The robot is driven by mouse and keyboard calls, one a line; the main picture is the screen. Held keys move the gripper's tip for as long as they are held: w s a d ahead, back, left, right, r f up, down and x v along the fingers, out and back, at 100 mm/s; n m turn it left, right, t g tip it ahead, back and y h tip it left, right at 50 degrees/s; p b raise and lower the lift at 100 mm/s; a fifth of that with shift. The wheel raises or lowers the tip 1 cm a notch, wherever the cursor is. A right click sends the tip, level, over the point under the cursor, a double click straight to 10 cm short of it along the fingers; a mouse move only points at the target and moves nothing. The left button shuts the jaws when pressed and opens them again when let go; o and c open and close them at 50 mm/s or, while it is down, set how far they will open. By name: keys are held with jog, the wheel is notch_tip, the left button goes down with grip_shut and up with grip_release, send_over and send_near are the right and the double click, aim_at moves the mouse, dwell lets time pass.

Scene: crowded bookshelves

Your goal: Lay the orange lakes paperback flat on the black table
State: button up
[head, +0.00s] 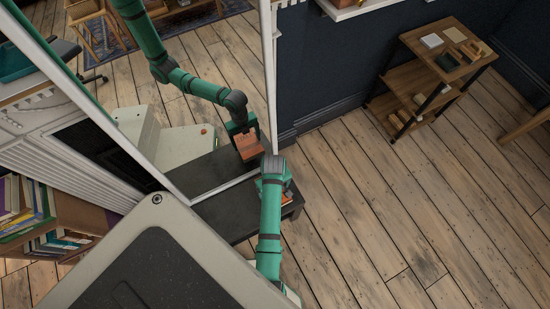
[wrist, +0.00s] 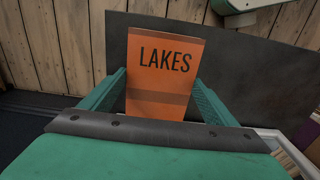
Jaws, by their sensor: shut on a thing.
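The orange paperback with LAKES on its cover (wrist: 165,58) is between my gripper's two green fingers (wrist: 158,88) in the wrist view, one finger at each side edge. My gripper (head: 284,190) is shut on it. The cover faces the wrist camera, and the black table (wrist: 235,75) lies behind it. In the head view my arm hides most of the book; a small orange part (head: 287,198) shows over the right end of the black table (head: 218,209). I cannot tell whether the book touches the tabletop.
A large white-framed mirror (head: 269,70) stands along the table's back and reflects my arm and the book. A low bookshelf (head: 75,220) is at the left. A wooden shelf cart (head: 412,42) stands at the back right. The visible left part of the tabletop is bare.

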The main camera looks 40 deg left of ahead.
jog(key=shift+w+f, duration=0.25)
jog(key=shift+f, duration=0.1)
jog(key=shift+d+f, duration=0.1)
jog(key=shift+f, duration=1.4)
jog(key=o, duration=1.2)
jog(key=shift+s+f, duration=0.1)
